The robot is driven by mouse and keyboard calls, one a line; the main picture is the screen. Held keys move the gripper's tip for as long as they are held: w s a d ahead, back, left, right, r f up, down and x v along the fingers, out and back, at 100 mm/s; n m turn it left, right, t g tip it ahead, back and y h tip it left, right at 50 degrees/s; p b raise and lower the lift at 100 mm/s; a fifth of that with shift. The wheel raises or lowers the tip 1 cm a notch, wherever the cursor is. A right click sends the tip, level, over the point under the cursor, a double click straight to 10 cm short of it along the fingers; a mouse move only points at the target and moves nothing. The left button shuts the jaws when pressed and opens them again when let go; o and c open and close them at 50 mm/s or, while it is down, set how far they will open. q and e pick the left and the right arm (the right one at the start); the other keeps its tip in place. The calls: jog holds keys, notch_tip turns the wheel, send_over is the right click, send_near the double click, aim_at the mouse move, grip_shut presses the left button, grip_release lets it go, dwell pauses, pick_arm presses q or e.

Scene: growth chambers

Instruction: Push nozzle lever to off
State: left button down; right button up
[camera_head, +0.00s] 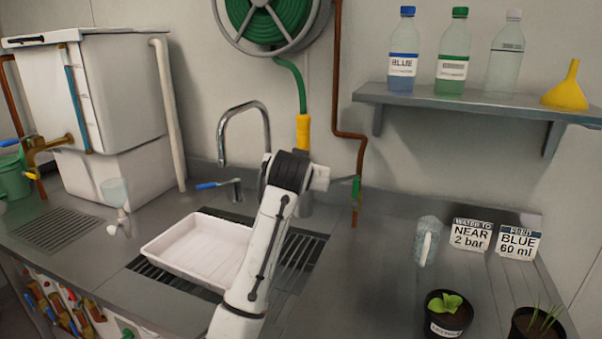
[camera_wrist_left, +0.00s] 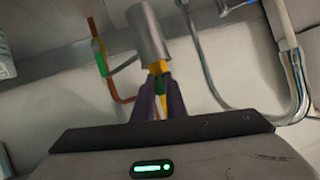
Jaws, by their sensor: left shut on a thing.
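A yellow nozzle (camera_head: 303,130) hangs on a green hose (camera_head: 290,72) and goes down behind my left arm in the head view. A grey cylindrical holder (camera_wrist_left: 148,35) and the yellow nozzle (camera_wrist_left: 157,68) show in the left wrist view, which looks upside down. My left gripper (camera_wrist_left: 159,92) has its dark purple fingers on both sides of the yellow nozzle, close to where it meets the holder, and is shut on it. In the head view the fingers are hidden behind my wrist. I cannot make out the nozzle lever. My right gripper is not in view.
A chrome faucet (camera_head: 224,128) and a blue-handled tap (camera_head: 206,186) stand left of my arm. A white tray (camera_head: 160,247) sits over the sink grate. A green-handled valve (camera_head: 356,188) is on the copper pipe at right. The counter (camera_head: 375,265) right of my arm has free room.

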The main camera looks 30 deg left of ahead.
pick_arm(q)
jog(key=c, duration=1.8)
grip_release()
jog(key=shift+o, duration=0.2)
jog(key=b+v, duration=0.1)
jog(key=v, duration=0.9)
jog(key=shift+s, duration=0.15)
